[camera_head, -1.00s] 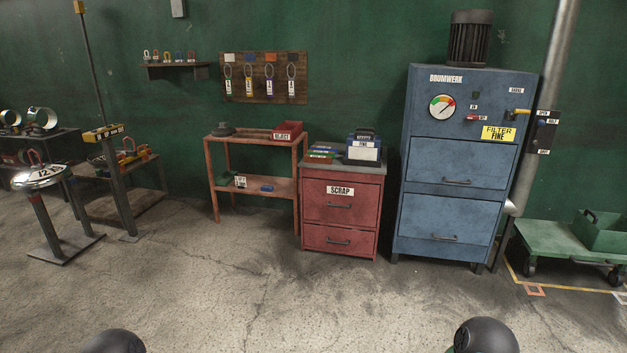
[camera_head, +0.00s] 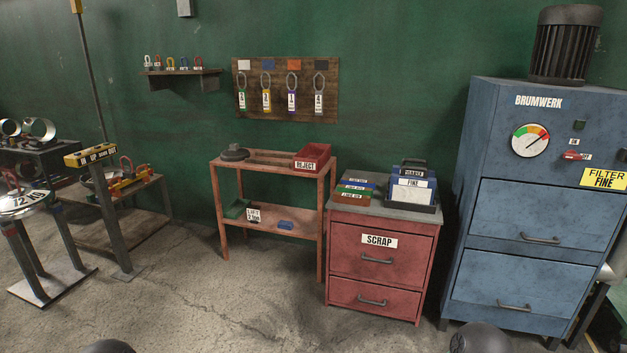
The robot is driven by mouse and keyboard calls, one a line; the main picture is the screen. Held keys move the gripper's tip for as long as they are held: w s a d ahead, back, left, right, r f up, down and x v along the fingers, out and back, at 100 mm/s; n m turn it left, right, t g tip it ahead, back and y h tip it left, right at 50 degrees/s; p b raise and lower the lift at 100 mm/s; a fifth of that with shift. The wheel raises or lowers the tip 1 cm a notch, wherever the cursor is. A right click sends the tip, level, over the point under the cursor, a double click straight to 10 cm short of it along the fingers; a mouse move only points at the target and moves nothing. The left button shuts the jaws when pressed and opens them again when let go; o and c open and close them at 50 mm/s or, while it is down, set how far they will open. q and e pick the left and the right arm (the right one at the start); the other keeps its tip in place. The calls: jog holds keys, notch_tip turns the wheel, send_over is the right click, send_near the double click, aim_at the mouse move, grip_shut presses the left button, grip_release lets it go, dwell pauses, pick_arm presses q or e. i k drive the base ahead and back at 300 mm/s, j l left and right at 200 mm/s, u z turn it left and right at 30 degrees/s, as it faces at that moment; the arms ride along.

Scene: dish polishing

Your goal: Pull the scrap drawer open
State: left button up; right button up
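The red drawer cabinet (camera_head: 420,262) stands against the green wall, right of centre. Its upper drawer carries the white SCRAP label (camera_head: 379,241) and a dark bar handle (camera_head: 376,259); this scrap drawer (camera_head: 350,257) is shut. A lower drawer (camera_head: 345,293) with its own handle is also shut. Neither of my grippers is in view; only rounded dark parts of my arms show at the bottom edge, well short of the cabinet.
The concrete floor (camera_head: 220,310) in front is clear.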

aim_at(398, 257)
jog(key=i, duration=1)
jog(key=i+j+z, duration=0.1)
jog(key=i, duration=0.9)
jog(key=i+j+z, duration=0.15)
jog(key=i+z, duration=0.25)
jog(key=i, duration=0.15)
jog(key=i+j+z, duration=0.3)
jog(key=i+z, duration=0.15)
jog(key=i+j+z, duration=0.4)
jog(key=i+j, duration=0.15)
